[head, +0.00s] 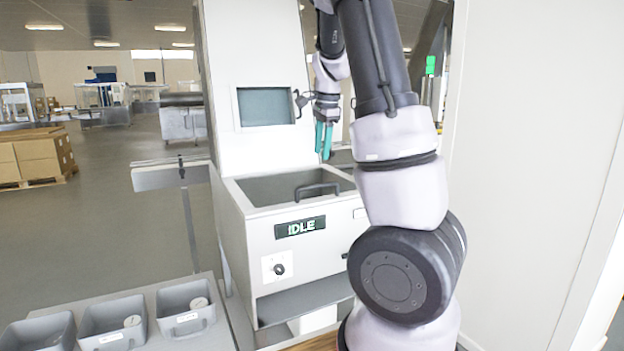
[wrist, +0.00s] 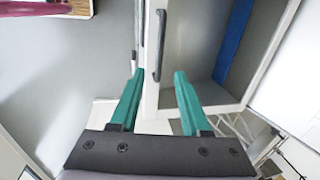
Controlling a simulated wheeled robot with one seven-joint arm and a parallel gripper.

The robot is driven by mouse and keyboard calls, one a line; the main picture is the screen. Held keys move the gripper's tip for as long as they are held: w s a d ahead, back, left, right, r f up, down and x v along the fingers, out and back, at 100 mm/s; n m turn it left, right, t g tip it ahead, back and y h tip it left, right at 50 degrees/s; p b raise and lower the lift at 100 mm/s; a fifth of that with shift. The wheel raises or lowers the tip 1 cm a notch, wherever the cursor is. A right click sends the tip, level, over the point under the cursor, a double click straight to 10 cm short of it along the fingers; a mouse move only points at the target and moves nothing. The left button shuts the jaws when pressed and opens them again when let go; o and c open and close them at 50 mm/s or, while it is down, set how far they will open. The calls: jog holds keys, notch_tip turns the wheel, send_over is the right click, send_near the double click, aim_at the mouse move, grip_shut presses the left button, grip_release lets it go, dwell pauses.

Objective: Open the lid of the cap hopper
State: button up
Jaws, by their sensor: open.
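The cap hopper (head: 245,220) is a white box-shaped machine with a grey recessed top. A dark bar handle (head: 318,187) stands at the front edge of that top, and it also shows in the wrist view (wrist: 161,45). I cannot tell whether the grey surface (head: 275,186) is the shut lid or the hopper's inside. My gripper (head: 324,140) points down above the hopper's back right part, apart from the handle. In the wrist view its two teal fingers (wrist: 157,79) are open and empty, with the handle ahead between their lines.
A display reading IDLE (head: 300,227) and a black knob (head: 279,269) are on the hopper's front. A screen (head: 266,106) is on the tall panel behind. Grey bins (head: 186,308) stand at the lower left. A white wall (head: 535,150) stands close on the right.

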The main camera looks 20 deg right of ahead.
aim_at(318, 186)
jog(key=f, duration=0.3)
jog(key=w+f, duration=0.1)
jog(key=f, duration=0.3)
jog(key=w+f, duration=0.1)
jog(key=f, duration=0.2)
jog(key=shift+f, duration=0.25)
grip_shut()
dwell(1.0)
